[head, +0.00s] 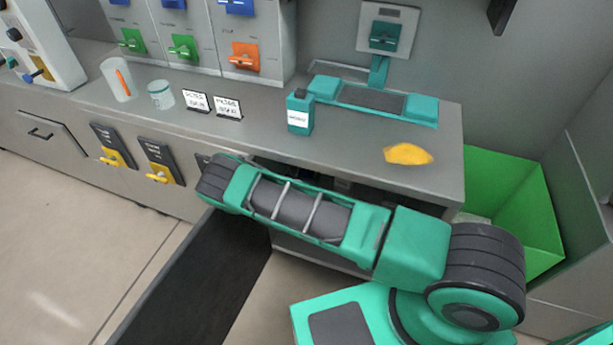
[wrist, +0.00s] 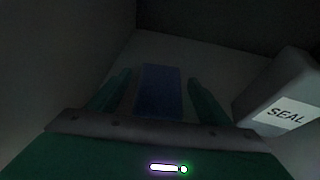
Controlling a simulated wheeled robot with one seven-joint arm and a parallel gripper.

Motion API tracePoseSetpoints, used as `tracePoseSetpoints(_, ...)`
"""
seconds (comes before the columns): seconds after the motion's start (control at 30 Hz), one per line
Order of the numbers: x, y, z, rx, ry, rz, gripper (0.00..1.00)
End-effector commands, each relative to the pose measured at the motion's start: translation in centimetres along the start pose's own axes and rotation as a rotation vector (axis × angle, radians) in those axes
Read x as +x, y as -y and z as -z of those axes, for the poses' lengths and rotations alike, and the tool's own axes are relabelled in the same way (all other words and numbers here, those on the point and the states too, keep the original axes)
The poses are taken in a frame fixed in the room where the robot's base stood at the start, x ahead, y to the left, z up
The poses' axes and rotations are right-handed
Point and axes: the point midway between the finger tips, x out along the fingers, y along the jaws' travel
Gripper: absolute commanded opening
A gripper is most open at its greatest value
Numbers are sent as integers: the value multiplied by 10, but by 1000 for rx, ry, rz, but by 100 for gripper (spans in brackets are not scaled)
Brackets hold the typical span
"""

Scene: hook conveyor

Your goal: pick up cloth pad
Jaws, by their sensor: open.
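A flat blue rectangle (wrist: 160,90), which looks like the cloth pad, lies on a pale surface in a dark enclosed space in the wrist view. My gripper (wrist: 160,78) is open, with one teal finger on each side of the pad. A gap shows between the pad and each finger. I cannot tell how far the fingers are above or in front of it. In the head view my arm reaches into the opening under the counter, and both the gripper and the pad are hidden there.
A grey container labelled SEAL (wrist: 280,103) stands close to the right finger. Walls enclose the space. In the head view, a dark open door (head: 195,285) hangs below the counter (head: 350,150). A teal bottle (head: 300,113) and a yellow flat patch (head: 408,154) are on top. A green bin (head: 515,205) stands right.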

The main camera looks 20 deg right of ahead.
Motion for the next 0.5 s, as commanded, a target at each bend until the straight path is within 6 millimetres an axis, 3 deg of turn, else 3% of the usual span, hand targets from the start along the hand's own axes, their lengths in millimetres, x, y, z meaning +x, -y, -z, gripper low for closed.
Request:
tracePoseSetpoints(0.33, 9, 0, 0, 0, -1, -1, 73)
tracePoseSetpoints(0.5, 8, -1, 0, 0, -1, -1, 34)
